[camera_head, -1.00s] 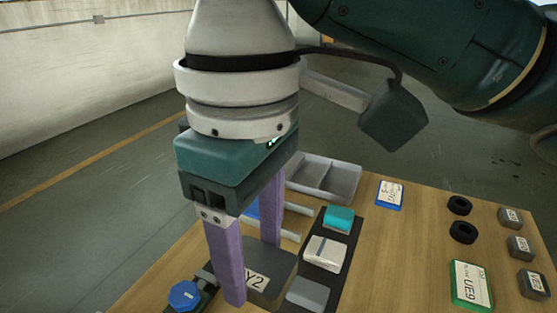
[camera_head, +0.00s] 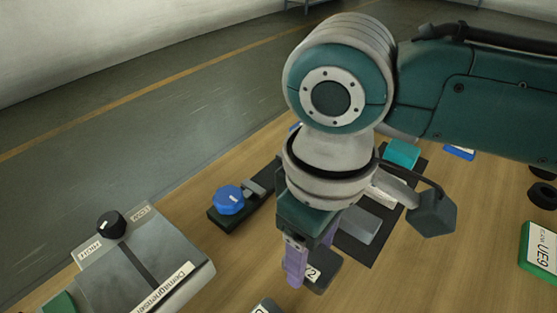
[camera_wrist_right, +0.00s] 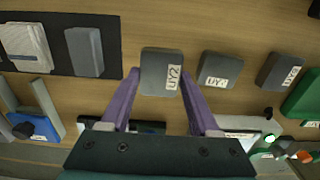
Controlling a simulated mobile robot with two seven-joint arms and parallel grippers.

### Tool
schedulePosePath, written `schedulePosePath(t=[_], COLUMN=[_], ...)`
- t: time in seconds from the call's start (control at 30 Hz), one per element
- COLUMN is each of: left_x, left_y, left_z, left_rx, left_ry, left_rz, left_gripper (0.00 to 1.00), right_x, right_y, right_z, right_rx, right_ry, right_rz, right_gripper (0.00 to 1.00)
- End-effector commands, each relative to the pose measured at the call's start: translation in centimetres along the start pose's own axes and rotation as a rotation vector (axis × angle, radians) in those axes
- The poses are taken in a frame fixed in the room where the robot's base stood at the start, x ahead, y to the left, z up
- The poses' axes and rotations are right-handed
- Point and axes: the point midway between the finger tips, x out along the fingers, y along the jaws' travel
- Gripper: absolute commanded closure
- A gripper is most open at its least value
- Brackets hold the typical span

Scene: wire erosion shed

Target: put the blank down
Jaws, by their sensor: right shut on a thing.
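The blank is a dark grey block with a white label ending in "2". It shows in the head view (camera_head: 325,273) low in the middle, partly hidden behind a finger. In the right wrist view the blank (camera_wrist_right: 160,73) sits between the purple fingertips, label showing. My right gripper (camera_head: 308,265) points down and is shut on the blank; it also shows in the right wrist view (camera_wrist_right: 160,78). I cannot tell whether the blank touches the wooden table (camera_head: 440,240). My left gripper is not in view.
Two similar labelled blocks (camera_wrist_right: 218,70) (camera_wrist_right: 278,71) stand in a row beside the blank. A grey demagnetiser (camera_head: 190,255) and a blue-knobbed fixture (camera_head: 228,200) stand left.

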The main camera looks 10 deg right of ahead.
Motion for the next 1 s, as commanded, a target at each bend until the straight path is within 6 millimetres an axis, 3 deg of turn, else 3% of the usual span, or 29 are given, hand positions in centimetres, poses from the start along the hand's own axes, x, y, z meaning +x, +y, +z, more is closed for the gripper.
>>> schedulePosePath(t=[0.03,0.13,0.57,0.6,0.83,1.0], left_x=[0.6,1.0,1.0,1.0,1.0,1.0], left_y=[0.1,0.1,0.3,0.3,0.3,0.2], left_z=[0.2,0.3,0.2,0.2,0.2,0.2], left_rx=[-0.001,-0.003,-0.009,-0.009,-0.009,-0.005], left_ry=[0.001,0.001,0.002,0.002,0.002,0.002], left_rz=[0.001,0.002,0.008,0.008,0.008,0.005], left_gripper=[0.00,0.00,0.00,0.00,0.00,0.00], right_x=[1.2,2.4,2.9,3.0,2.9,2.9], right_y=[0.0,0.0,0.0,0.0,0.0,0.0], right_z=[0.0,0.0,-0.1,0.0,0.0,0.0], right_rx=[0.001,0.001,0.001,0.000,0.001,0.001], right_ry=[-0.001,0.000,0.002,0.001,0.000,0.000], right_rz=[-0.001,-0.001,-0.001,0.000,0.000,0.000], right_gripper=[1.00,1.00,1.00,0.36,0.10,0.08])
